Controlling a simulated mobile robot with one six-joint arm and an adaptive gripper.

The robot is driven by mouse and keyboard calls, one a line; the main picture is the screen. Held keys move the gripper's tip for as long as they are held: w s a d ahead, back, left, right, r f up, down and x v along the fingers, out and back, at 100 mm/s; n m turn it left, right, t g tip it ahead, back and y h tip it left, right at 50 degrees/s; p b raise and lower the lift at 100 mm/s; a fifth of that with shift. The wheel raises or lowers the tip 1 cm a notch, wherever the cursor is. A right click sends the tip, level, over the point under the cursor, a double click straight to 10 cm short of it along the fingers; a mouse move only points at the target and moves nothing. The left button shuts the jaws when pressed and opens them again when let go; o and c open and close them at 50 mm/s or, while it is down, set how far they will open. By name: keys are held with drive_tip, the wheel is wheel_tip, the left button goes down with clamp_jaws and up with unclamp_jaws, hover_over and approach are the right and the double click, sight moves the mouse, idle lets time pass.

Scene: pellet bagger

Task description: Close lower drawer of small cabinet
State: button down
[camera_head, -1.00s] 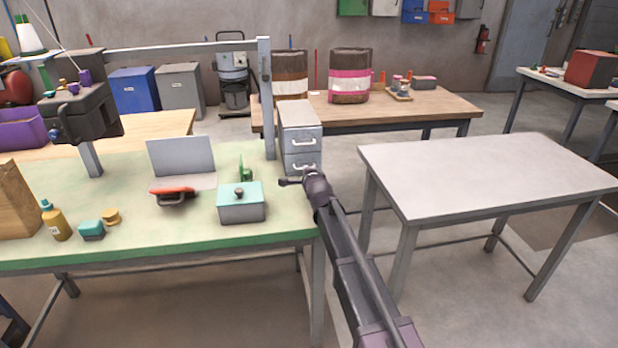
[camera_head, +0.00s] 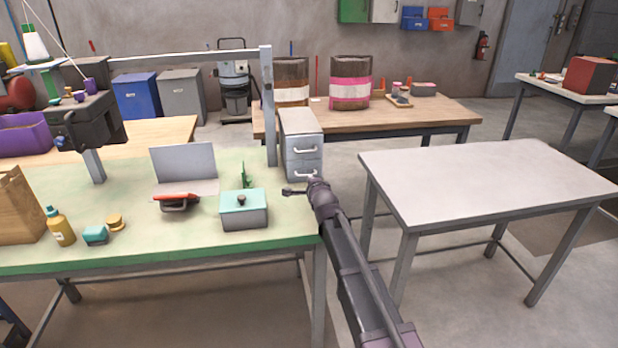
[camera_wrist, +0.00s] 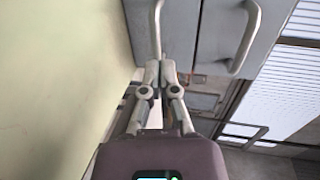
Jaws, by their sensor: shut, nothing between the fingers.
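The small grey cabinet (camera_head: 284,150) stands at the back right corner of the green-topped bench (camera_head: 130,200). Its upper drawer (camera_head: 304,141) looks shut. Its lower drawer (camera_head: 302,167) looks about flush with the upper one; I cannot tell if a small gap is left. In the wrist view the cabinet appears turned sideways, with the lower drawer's handle (camera_wrist: 157,28) on the bench side and the upper drawer's handle (camera_wrist: 247,40) to the right. My gripper (camera_head: 287,192) is shut and empty, just in front of the lower drawer. Its fingertips show together in the wrist view (camera_wrist: 160,72).
A teal-lidded box (camera_head: 243,209) sits on the bench just left of my gripper. An upright metal post (camera_head: 268,105) stands left of the cabinet. A bare grey table (camera_head: 480,180) is to the right, with open floor between.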

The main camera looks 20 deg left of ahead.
drive_tip(key=p+v, duration=0.2)
drive_tip(key=v, duration=0.8)
drive_tip(key=shift+s, duration=0.3)
drive_tip(key=shift+d, duration=0.15)
drive_tip(key=s+d+f+n+g+h, duration=0.25)
drive_tip(key=d+f, duration=0.25)
drive_tip(key=d, duration=0.7)
drive_tip(key=s+d+f+n+g+h, duration=0.1)
drive_tip(key=d+f+n+g+h, duration=0.3)
drive_tip(key=d, duration=0.8)
drive_tip(key=s+d+f+n+g+h, duration=0.1)
drive_tip(key=s+d+f, duration=0.1)
drive_tip(key=s+d, duration=0.3)
drive_tip(key=s+d+f+n+g, duration=0.1)
drive_tip(key=s+d+f+g, duration=0.15)
drive_tip(key=d, duration=0.45)
drive_tip(key=s+d+n+g, duration=0.3)
drive_tip(key=s+d, duration=0.5)
drive_tip(key=s, duration=0.1)
wheel_tip(320, 180, up, 14)
drive_tip(key=p, duration=1.5)
drive_tip(key=shift+r+h, duration=0.15)
drive_tip(key=shift+h, duration=0.3)
